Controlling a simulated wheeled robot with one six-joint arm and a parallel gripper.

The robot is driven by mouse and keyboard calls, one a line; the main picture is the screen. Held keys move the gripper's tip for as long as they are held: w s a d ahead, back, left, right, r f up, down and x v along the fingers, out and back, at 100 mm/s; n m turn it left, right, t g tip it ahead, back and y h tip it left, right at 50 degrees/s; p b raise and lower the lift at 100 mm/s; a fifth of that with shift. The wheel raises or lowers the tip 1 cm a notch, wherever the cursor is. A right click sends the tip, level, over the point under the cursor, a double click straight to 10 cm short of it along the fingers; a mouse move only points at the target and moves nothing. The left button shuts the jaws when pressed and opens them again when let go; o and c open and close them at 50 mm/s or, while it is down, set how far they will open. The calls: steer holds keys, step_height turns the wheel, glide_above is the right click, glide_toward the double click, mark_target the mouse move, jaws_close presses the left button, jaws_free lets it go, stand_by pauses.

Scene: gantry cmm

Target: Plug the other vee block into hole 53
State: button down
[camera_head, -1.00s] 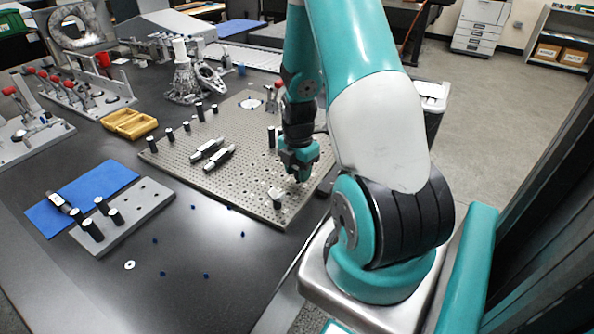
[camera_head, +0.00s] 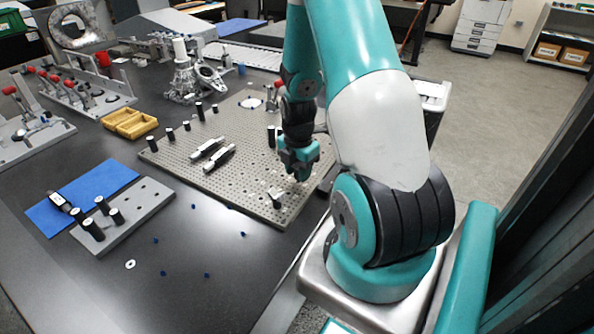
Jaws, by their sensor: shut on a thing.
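The grey perforated plate (camera_head: 190,182) lies on the dark table, with many small holes. One vee block (camera_head: 276,198) appears to stand upright near the plate's front right corner. My gripper (camera_head: 301,176) points down over the plate's right side, up and right of that block in the picture. It is shut on a small part, which I take to be the other vee block; the fingers hide most of it. Hole numbers are too small to read, so I cannot tell which hole is 53. Whether the held part touches the plate cannot be told.
Two silver-and-black clamps (camera_head: 219,158) lie mid-plate. Black cylinders (camera_head: 271,136) stand on the plate, one close left of my gripper. A grey block with black pins (camera_head: 145,200), a blue mat (camera_head: 110,178) and a yellow tray (camera_head: 130,122) lie left.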

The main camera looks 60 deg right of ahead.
steer(key=shift+f+b, duration=0.5)
steer(key=shift+f, duration=0.4)
stand_by(0.6)
steer(key=c, duration=0.7)
jaws_free()
steer(key=shift+o, duration=0.2)
steer(key=shift+r, duration=0.1)
step_height(320, 180, up, 17)
steer(key=p, duration=0.2)
steer(key=shift+r, duration=0.15)
